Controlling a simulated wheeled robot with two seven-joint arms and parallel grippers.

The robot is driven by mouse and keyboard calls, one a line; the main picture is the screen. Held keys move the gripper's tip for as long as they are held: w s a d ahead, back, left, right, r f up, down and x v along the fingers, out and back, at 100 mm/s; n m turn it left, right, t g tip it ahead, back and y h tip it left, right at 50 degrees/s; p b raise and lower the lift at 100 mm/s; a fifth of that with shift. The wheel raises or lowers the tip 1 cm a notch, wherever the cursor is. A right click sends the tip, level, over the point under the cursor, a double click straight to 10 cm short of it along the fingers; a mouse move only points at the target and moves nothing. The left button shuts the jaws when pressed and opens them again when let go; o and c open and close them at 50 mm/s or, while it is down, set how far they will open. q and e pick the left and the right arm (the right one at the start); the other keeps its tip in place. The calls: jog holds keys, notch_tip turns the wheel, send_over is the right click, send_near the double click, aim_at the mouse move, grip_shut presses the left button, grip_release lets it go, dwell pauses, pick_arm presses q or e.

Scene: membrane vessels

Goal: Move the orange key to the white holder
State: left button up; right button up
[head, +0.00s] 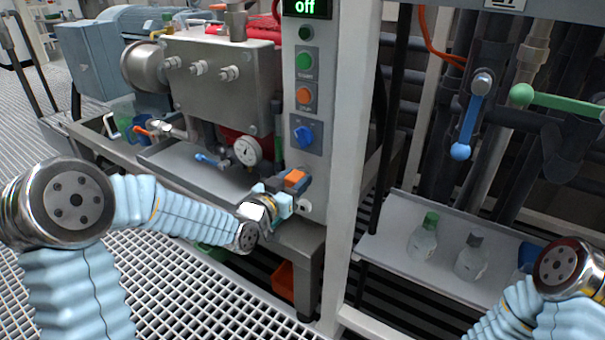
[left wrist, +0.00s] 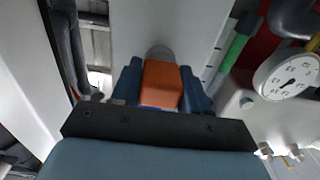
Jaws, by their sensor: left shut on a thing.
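The orange key (head: 295,179) is at the lower part of the grey control panel. My left gripper (head: 287,192) is shut on it. In the left wrist view the orange block of the key (left wrist: 162,84) sits between the two blue fingers of my left gripper (left wrist: 161,90). A grey round fitting (left wrist: 160,52) shows just beyond the key; I cannot tell whether the key sits in it. My right gripper is out of view.
The panel carries a green button (head: 304,60), an orange button (head: 305,96) and a blue switch (head: 303,136). A pressure gauge (head: 246,151) is left of the panel. A white post (head: 352,150) stands to its right. Bottles (head: 423,238) stand on a shelf (head: 398,222) at right.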

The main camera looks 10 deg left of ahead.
aim_at(289, 185)
pick_arm(q)
grip_shut()
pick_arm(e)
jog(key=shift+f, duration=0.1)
pick_arm(q)
jog(key=shift+b+v, duration=1.15)
jog(key=shift+v, duration=1.85)
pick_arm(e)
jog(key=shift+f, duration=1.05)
